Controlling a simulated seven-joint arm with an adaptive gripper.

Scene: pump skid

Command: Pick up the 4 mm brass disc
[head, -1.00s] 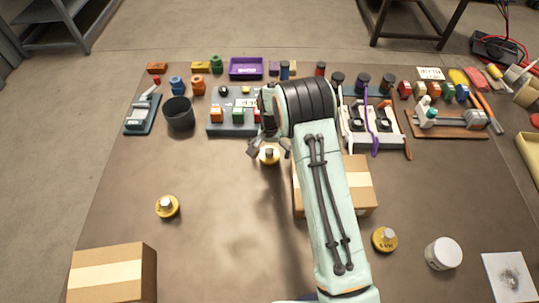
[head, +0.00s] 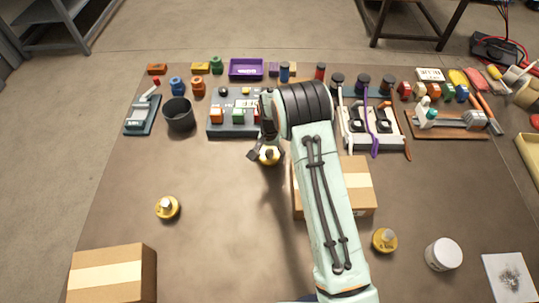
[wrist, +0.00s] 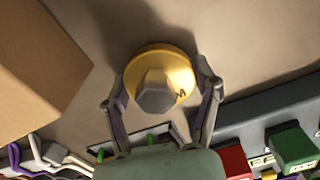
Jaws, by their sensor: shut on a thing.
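A round brass disc (head: 267,158) with a grey hexagonal knob on top is between the fingers of my gripper (head: 266,153), left of the middle of the table. In the wrist view the disc (wrist: 178,62) sits upright between the two fingertips (wrist: 164,92), which are shut on its sides. Only part of its marking shows, so I cannot read its size. I cannot tell whether it touches the table. Two similar brass discs stand apart, one at left (head: 167,209) and one at right (head: 386,245); their markings are too small to read surely.
A cardboard box (head: 357,180) stands close right of my gripper, partly behind my arm. A switch panel (head: 229,128) and a dark cup (head: 179,115) are behind and left. Another box (head: 108,272) is front left. A white jar (head: 443,254) is front right.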

